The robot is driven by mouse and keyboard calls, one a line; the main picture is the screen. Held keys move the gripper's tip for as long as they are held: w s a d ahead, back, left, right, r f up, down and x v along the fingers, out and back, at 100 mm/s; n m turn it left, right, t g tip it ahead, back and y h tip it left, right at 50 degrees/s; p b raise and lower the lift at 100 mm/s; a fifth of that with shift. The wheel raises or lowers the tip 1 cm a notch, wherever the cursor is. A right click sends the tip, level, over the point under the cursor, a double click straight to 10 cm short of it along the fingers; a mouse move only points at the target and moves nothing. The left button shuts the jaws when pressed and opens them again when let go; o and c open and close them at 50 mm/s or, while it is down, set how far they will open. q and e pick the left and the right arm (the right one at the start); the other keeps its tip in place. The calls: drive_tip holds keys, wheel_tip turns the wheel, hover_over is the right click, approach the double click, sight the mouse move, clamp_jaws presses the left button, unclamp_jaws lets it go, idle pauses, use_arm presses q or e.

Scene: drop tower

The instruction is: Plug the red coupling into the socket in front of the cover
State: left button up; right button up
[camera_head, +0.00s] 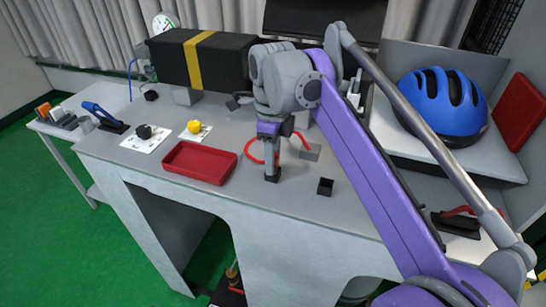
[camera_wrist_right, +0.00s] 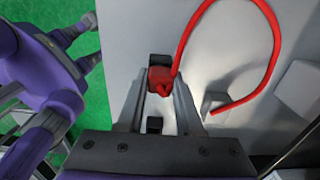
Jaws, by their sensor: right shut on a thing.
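My right gripper (camera_head: 272,176) points down over the grey bench, between the red tray and a small black open box. In the wrist view it is shut on the red coupling (camera_wrist_right: 160,80), which sits between its fingers. The coupling itself is mostly hidden by the fingers in the head view. A red hose (camera_wrist_right: 274,35) runs from the coupling and loops round to the right; part of it shows beside the gripper in the head view (camera_head: 302,138). A long black box with a yellow band (camera_head: 171,63) stands at the back; I cannot tell a socket in front of it. My left gripper is not in view.
A red tray (camera_head: 200,178) lies left of the gripper and a small black box (camera_head: 325,187) right of it. A grey block (camera_head: 310,152) stands near the hose. A yellow knob (camera_head: 194,127) and a black knob (camera_head: 144,131) lie further left. A blue helmet (camera_head: 440,100) sits right.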

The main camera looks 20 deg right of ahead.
drive_tip(key=o, duration=1.1)
drive_tip(key=shift+f, duration=0.1)
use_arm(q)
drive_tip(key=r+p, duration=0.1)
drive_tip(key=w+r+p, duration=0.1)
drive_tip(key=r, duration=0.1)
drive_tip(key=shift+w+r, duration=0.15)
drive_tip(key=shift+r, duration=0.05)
use_arm(e)
wheel_tip(320, 180, up, 11)
drive_tip(key=shift+f, duration=0.1)
